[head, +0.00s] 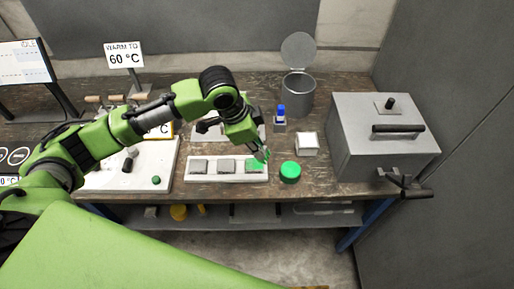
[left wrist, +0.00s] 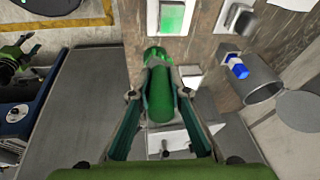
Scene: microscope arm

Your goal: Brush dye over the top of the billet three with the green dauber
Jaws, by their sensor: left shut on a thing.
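My left gripper (head: 263,155) is shut on a green dauber, seen as a dark green cylinder (left wrist: 160,100) between the fingers in the left wrist view. The gripper is over the right end of a white tray (head: 215,178). The tray holds three square billets in a row. The left billet (head: 199,165) and middle billet (head: 227,165) have grey tops. The right billet (head: 254,164) has a green top, partly hidden by the gripper, and it also shows green in the left wrist view (left wrist: 172,17). I cannot tell whether the dauber touches it.
A round green pot (head: 290,173) stands just right of the tray. Behind it are a white block (head: 307,144), a blue-capped bottle (head: 280,117) and an open-lidded metal can (head: 298,96). A grey furnace box (head: 380,150) is at the right. A white board (head: 100,178) lies left.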

